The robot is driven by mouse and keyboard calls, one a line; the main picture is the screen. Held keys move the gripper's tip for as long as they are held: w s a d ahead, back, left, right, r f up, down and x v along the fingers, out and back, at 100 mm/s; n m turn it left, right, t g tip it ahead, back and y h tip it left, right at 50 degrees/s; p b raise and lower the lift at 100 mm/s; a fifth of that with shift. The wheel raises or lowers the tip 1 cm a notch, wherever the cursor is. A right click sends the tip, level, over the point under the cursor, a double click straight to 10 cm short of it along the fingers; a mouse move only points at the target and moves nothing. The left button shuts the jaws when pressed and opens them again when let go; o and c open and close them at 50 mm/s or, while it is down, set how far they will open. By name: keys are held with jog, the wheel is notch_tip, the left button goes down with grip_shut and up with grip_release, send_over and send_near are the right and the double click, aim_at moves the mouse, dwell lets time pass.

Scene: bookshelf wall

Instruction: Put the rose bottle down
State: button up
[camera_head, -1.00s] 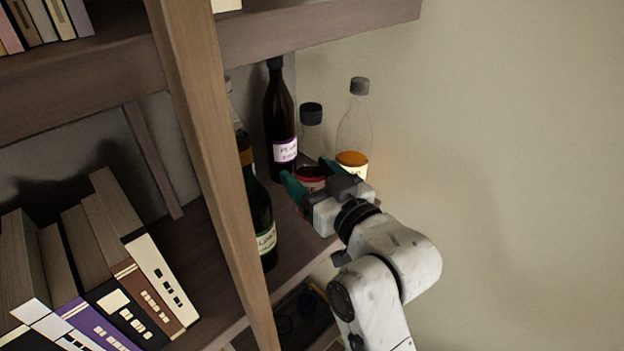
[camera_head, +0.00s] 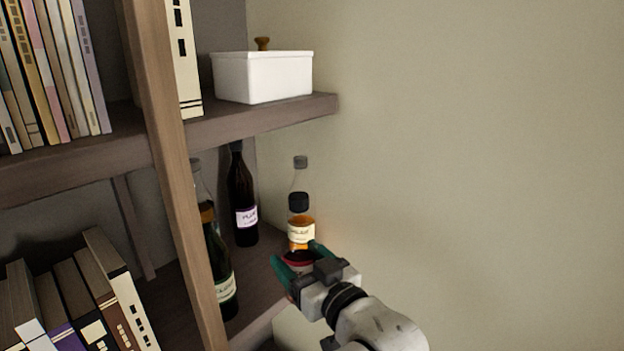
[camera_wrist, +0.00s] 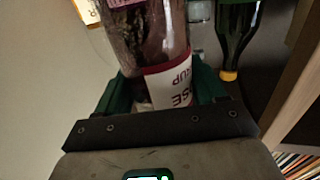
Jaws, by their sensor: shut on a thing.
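The rose bottle is clear, with a black cap (camera_head: 298,202) and a red-edged label. My gripper (camera_head: 303,262) is shut on it, with green fingers on either side. In the wrist view the rose bottle (camera_wrist: 172,75) fills the space between the fingers, its white and red label upside down. In the head view it overlaps an amber bottle behind it. Its base is hidden, so I cannot tell whether it touches the shelf (camera_head: 262,290).
The amber bottle (camera_head: 300,234) stands behind. A dark plum-labelled bottle (camera_head: 243,195) and a green bottle (camera_head: 222,285) stand to the left, beside a wooden upright (camera_head: 180,170). A white lidded box (camera_head: 262,78) sits on the shelf above. Books lean at lower left.

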jog(key=d+f+m+t+h+b, duration=0.1)
jog(key=d+f, duration=0.3)
jog(key=f, duration=0.2)
jog(key=d+f+m+t+h, duration=0.1)
jog(key=d+f+h, duration=0.15)
jog(key=f, duration=0.45)
jog(key=s+d+f+m+h+b, duration=0.1)
jog(key=s+d+f+h, duration=0.1)
jog(key=s+d+f, duration=0.3)
jog(key=s+d+f+m+t+h+b, duration=0.1)
jog(key=s+d+f, duration=0.5)
jog(key=f, duration=0.6)
jog(key=s+d+f+m+h+b, duration=0.1)
jog(key=s+d+f+m+h, duration=0.2)
jog(key=s+d+f, duration=0.3)
notch_tip(320, 180, down, 2)
jog(key=shift+f+h, duration=0.15)
jog(key=shift+h, duration=0.4)
jog(key=shift+s, duration=0.1)
